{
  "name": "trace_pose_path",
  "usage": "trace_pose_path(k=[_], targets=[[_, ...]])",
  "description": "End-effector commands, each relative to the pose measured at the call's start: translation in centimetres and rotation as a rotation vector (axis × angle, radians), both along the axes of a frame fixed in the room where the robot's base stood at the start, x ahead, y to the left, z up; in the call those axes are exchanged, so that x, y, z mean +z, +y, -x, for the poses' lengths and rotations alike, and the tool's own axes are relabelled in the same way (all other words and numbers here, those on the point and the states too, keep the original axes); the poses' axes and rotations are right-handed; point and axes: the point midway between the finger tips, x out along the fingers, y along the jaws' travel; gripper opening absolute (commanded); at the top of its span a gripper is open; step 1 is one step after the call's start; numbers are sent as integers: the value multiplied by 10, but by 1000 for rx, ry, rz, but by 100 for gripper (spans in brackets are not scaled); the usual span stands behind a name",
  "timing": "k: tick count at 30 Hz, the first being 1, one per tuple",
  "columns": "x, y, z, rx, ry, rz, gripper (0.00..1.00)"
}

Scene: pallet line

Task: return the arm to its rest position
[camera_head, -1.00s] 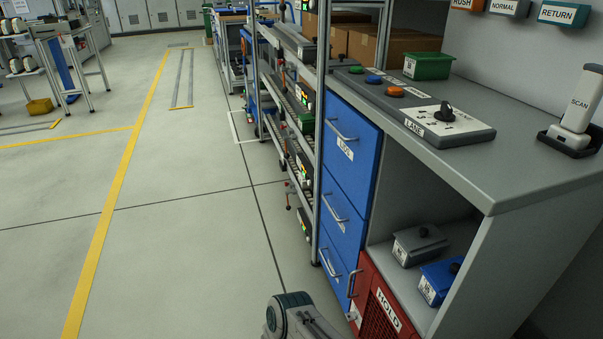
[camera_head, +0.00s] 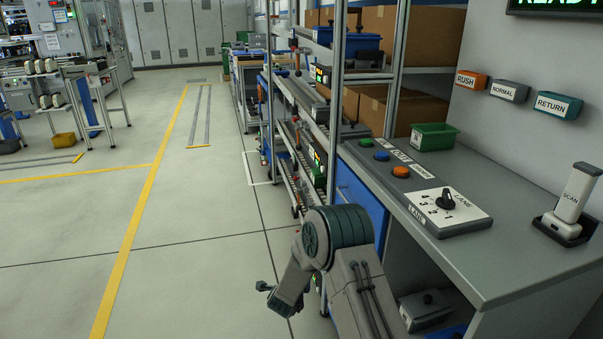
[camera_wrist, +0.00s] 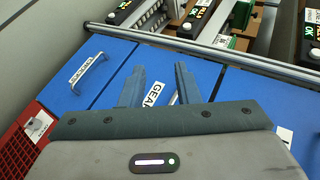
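My arm rises from the bottom of the head view, with its grey elbow in front of the workbench (camera_head: 480,262). My gripper (camera_head: 268,292) hangs at the lower left of the elbow, over the floor beside the bench. In the wrist view my gripper (camera_wrist: 160,80) shows two fingers spread apart with nothing between them. Beyond the fingers is a blue drawer front (camera_wrist: 100,65) with a handle and a partly hidden label.
A shelf rack (camera_head: 330,110) with rollers stands close beyond the arm. The bench top holds a lane-dial panel (camera_head: 465,218), a green bin (camera_head: 433,137) and a scanner (camera_head: 575,200). A grey lidded box (camera_head: 425,308) sits in the bench's lower opening. The floor (camera_head: 200,260) to the left is clear.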

Motion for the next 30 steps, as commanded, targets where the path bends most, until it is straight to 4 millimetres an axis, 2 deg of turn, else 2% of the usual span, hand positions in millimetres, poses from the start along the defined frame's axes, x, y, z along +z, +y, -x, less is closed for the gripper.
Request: trace_pose_path(k=[1,3,8,14,21,26,30], targets=[[38,0,-2,53,13,12,29],[72,0,-1,130,41,38,29],[147,-3,12,311,102,110,29],[233,-16,47,527,180,229,29],[322,-42,111,770,285,392,29],[371,-66,164,919,365,506,29],[407,-88,216,1040,443,602,29]])
